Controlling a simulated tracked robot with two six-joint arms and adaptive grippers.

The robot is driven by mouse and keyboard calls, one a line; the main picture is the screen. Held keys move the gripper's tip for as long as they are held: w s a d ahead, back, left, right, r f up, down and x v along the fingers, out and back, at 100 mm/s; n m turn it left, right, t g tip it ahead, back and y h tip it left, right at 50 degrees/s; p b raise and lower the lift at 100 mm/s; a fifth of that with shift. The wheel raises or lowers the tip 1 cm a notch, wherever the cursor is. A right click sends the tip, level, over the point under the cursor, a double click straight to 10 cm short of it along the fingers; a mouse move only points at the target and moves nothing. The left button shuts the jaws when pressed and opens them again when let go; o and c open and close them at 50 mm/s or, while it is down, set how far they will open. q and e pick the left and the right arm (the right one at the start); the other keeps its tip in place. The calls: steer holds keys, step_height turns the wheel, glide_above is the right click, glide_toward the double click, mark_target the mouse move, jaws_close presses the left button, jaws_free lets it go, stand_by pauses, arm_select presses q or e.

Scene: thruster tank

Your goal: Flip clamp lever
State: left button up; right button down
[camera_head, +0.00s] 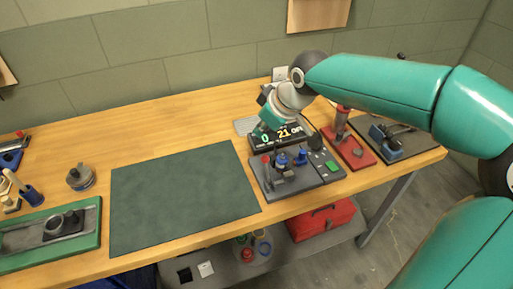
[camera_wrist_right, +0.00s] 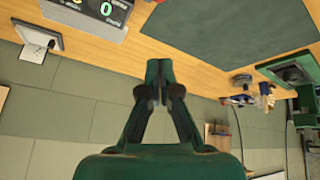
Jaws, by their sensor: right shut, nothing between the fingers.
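A grey fixture board (camera_head: 318,177) lies on the bench right of the dark mat. It bears a small upright lever with a red knob (camera_head: 266,159), blue fittings (camera_head: 282,160) and a green button or patch (camera_head: 331,166). I cannot tell for sure which part is the clamp lever. My right gripper (camera_head: 262,128) is above the back of this board, near the black digital display, and touches nothing that I can see. In the right wrist view its fingers (camera_wrist_right: 159,72) are together and empty, and the board is not seen there. My left gripper is not in view.
The digital display (camera_head: 292,134) stands behind the board. A red-based press (camera_head: 361,157) and a dark plate with a blue vise (camera_head: 386,150) stand to the right. The dark green mat (camera_head: 180,195) is bare. A green tray (camera_head: 90,240) is at left.

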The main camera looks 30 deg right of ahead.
mark_target(267, 169)
step_height(267, 169, down, 9)
steer(key=w+p, duration=0.1)
steer(key=p, duration=0.1)
steer(key=shift+w+d+f, duration=0.2)
steer(key=shift+w+d, duration=0.05)
steer(key=shift+w, duration=0.1)
stand_by(0.4)
